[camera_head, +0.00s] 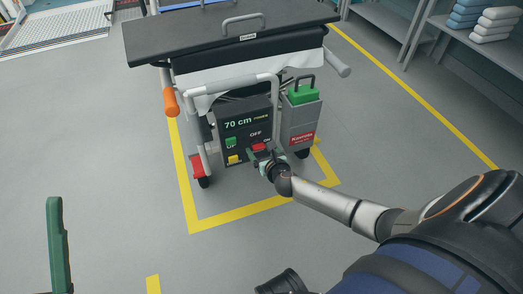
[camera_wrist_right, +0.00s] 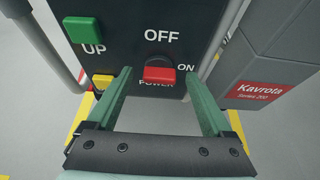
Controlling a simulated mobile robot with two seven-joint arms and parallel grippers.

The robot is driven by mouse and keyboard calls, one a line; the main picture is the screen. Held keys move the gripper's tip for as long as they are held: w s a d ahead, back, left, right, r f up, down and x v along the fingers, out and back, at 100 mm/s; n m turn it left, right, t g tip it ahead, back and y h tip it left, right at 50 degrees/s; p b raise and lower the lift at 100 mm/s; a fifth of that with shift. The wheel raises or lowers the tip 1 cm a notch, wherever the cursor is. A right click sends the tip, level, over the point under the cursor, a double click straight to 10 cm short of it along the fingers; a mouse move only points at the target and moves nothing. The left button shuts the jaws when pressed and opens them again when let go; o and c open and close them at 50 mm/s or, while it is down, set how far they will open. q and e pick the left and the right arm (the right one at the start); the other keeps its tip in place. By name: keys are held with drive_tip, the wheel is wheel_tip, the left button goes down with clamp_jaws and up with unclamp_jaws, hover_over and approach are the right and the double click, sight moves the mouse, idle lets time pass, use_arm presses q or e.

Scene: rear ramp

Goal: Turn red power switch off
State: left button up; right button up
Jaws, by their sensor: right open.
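The red power switch (camera_head: 259,147) sits low on the dark control panel (camera_head: 232,113) of the wheeled trolley. In the right wrist view the red switch (camera_wrist_right: 160,73) lies under the word OFF, with ON to its right and POWER partly hidden below. Its position is unclear. My right gripper (camera_head: 262,157) is at the panel, open, its green fingers either side of the switch in the right wrist view (camera_wrist_right: 160,80). Whether they touch the panel is unclear. A green finger of my left gripper (camera_head: 57,245) shows at the lower left edge; its opening is unclear.
Green UP (camera_wrist_right: 81,29) and yellow (camera_wrist_right: 102,81) buttons are left of the switch. A grey Kavrota box (camera_head: 302,122) hangs right of the panel. The trolley has an orange handle (camera_head: 171,102) and a red pedal (camera_head: 198,165). Yellow lines mark open floor.

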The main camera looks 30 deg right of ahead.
clamp_jaws()
idle(0.5)
